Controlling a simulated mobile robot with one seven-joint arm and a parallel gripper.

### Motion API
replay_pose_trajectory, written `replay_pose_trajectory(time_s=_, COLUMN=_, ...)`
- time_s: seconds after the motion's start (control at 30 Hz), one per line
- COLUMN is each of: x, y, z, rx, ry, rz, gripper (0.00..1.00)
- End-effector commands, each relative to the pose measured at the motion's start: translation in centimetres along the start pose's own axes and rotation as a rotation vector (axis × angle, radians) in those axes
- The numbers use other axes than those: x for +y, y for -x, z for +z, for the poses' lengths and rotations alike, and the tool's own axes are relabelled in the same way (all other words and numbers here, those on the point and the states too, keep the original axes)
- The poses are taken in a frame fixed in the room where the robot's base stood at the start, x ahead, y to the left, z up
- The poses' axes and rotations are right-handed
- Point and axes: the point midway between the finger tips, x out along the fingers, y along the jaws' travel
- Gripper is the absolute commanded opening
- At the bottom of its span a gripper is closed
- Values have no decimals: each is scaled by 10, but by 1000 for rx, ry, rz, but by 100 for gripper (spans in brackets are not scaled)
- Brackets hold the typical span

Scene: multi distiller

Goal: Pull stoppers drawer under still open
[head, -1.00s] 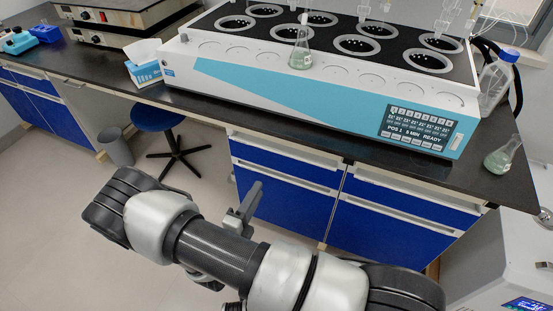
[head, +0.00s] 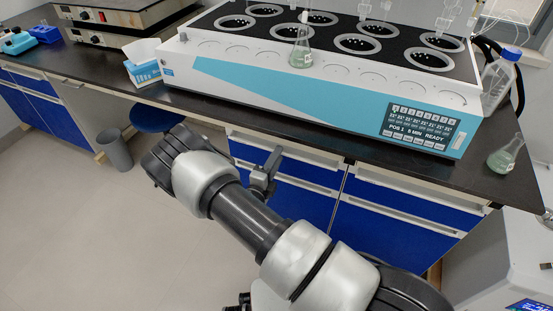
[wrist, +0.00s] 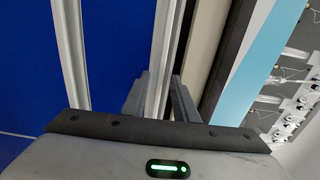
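The white and teal still (head: 330,95) stands on the dark bench. My gripper (head: 267,170) is at the left drawer's upper front. In the wrist view, my gripper's fingers (wrist: 160,95) stand on either side of a pale rail (wrist: 166,60) along the blue front. They look apart; whether they touch the rail is unclear.
The bench edge (head: 210,113) overhangs just above my gripper. A blue stool (head: 155,118) and a grey bin (head: 115,148) stand to the left. A flask (head: 503,160) stands near the bench's right edge. The floor before the drawers is clear at left.

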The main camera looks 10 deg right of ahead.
Motion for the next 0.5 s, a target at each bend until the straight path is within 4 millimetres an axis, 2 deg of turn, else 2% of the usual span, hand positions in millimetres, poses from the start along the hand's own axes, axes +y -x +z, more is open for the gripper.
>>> replay_pose_trajectory(time_s=0.17, x=0, y=0, z=0, rx=0, ry=0, rz=0, gripper=27)
replay_pose_trajectory(time_s=0.33, x=0, y=0, z=0, rx=0, ry=0, rz=-1, gripper=1)
replay_pose_trajectory(time_s=0.5, x=0, y=0, z=0, rx=1, ry=-1, rz=-1, gripper=0)
